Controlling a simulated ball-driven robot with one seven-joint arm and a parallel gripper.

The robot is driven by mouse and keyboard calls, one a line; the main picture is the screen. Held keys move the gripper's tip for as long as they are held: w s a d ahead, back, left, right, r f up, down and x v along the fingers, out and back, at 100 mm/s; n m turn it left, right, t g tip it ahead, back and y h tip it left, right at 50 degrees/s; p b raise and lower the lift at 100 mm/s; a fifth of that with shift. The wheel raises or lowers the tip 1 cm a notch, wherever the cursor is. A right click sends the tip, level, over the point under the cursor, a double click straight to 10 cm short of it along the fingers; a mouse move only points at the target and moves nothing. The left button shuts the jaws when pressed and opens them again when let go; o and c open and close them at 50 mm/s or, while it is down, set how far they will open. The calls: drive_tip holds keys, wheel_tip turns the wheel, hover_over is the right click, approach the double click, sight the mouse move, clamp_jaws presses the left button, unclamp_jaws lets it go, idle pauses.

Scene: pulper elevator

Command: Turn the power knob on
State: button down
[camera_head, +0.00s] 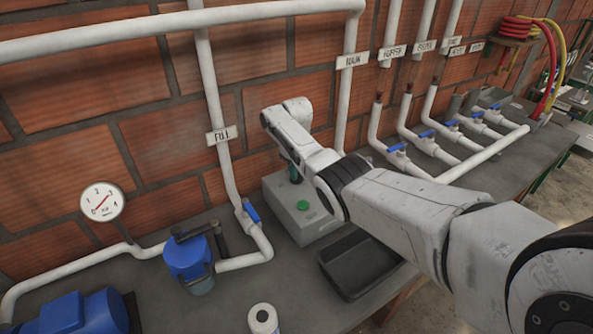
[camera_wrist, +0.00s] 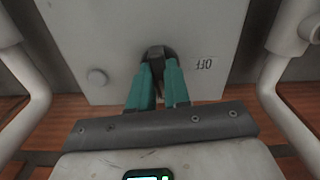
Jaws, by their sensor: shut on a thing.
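An upside-down "OFF" label (camera_wrist: 204,63) is right of the knob. My gripper (camera_wrist: 162,66) has teal fingers shut on the knob, one on each side. In the head view my gripper (camera_head: 295,174) is at the box, mostly hidden by my arm, and the knob is hidden.
A black tray (camera_head: 358,262) lies in front of the box. A blue-handled valve (camera_head: 252,212) and a blue pump (camera_head: 188,258) stand to the left. White pipes (camera_head: 270,12) run along the wall. A pale round button (camera_wrist: 97,77) is left of the knob.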

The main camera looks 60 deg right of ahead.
drive_tip(key=shift+m, duration=0.6)
drive_tip(key=shift+r, duration=0.1)
drive_tip(key=c, duration=1.1)
unclamp_jaws()
wheel_tip(320, 180, up, 11)
drive_tip(key=shift+f+b, duration=0.15)
drive_tip(key=shift+b, duration=0.3)
